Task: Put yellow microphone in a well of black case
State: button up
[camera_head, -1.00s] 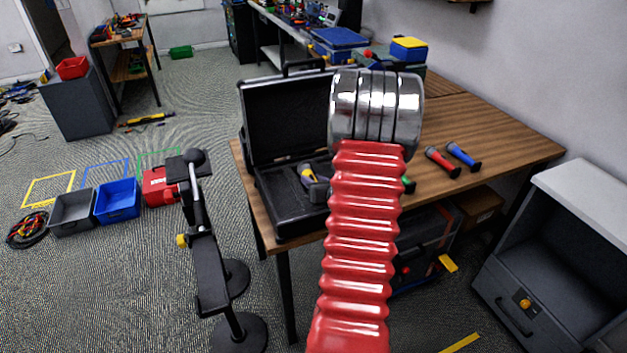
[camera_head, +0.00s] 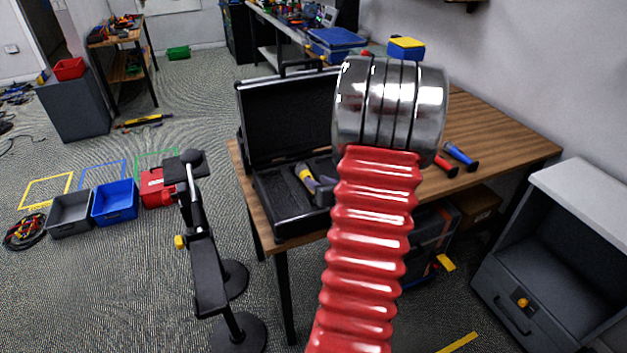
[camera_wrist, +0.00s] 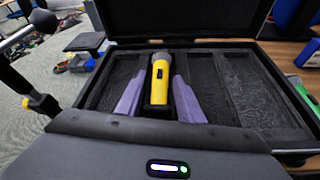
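The yellow microphone (camera_wrist: 160,82), with a grey head, lies in a middle well of the open black case (camera_wrist: 262,62) in the wrist view, its head toward the lid. In the head view the microphone (camera_head: 304,173) shows inside the case (camera_head: 262,207) on the wooden table. My gripper (camera_wrist: 161,84) has its purple fingers on either side of the microphone, with narrow dark gaps beside the body. It looks open. In the head view my arm hides the case's right part.
A red microphone (camera_head: 446,168) and a blue microphone (camera_head: 461,156) lie on the table (camera_head: 500,125) to the right. A green object (camera_wrist: 309,56) shows right of the case in the wrist view. The case lid (camera_head: 290,112) stands open. A grey cabinet (camera_head: 560,245) stands at right.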

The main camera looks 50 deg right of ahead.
jog(key=v, duration=0.6)
jog(key=shift+s+a+r, duration=0.1)
jog(key=shift+s+r, duration=0.05)
jog(key=shift+s, duration=0.1)
dwell(0.7)
